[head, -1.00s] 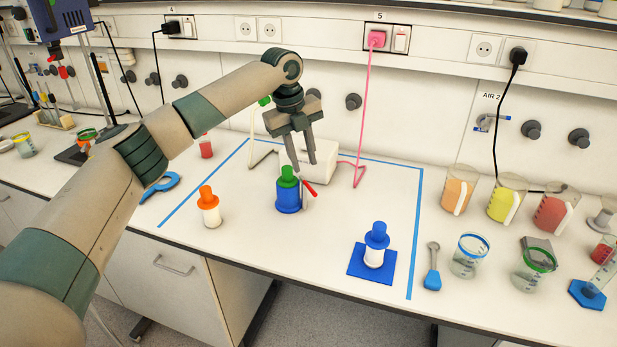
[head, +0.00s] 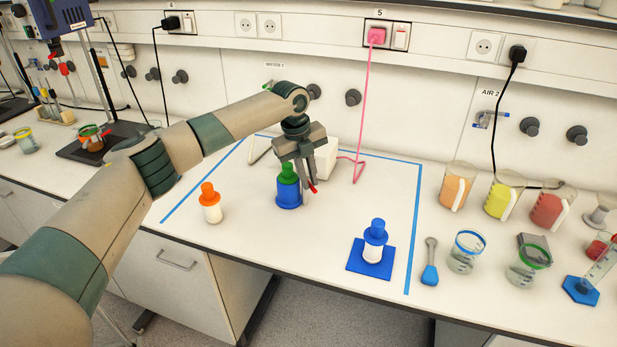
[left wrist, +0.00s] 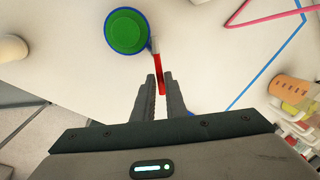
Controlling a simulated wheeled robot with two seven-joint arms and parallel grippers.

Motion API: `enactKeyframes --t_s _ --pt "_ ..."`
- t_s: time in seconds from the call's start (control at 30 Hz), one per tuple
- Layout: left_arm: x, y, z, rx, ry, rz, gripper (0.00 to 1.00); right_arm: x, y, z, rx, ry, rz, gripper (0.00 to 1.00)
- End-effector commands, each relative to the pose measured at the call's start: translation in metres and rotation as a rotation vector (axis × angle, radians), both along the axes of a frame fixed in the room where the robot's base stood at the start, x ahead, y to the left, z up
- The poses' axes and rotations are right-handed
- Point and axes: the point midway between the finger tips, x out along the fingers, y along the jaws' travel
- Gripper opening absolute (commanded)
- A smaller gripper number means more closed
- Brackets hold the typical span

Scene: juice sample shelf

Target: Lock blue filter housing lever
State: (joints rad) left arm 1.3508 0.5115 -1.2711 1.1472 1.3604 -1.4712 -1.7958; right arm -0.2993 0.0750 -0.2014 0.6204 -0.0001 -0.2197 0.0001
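The blue filter housing (head: 288,194) with a green top (head: 287,171) stands upright on the bench inside the blue tape outline. Its red lever (head: 313,188) sticks out on the right side, and in the left wrist view the lever (left wrist: 158,74) points down toward my fingers. My left gripper (head: 307,186) points down just right of the housing. In the left wrist view the left gripper (left wrist: 160,78) has its fingers slightly apart, with the lever's end between the tips; firm contact is not visible. My right gripper is not in view.
An orange-capped bottle (head: 211,205) stands left of the housing. A blue-capped white bottle (head: 373,249) stands on a blue mat (head: 358,268) to the right. A white box (head: 326,160) and pink cable (head: 358,174) lie behind. Beakers (head: 467,252) crowd the right; bench between is clear.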

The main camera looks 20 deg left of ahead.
Motion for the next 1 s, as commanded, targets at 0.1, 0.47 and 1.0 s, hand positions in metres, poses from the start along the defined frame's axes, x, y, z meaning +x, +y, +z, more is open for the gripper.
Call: enactKeyframes --t_s 0.1,0.47,1.0 --pt "0.0 -0.0002 0.0004 0.0 0.0 0.0 0.0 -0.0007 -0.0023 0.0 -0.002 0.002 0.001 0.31" --pt "-0.0001 -0.0001 0.0006 0.0 0.0 0.0 0.0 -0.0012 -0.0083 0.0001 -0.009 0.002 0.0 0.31" --pt "0.0 0.0 0.0009 -0.001 -0.001 0.0 0.0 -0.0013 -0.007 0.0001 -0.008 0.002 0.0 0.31"
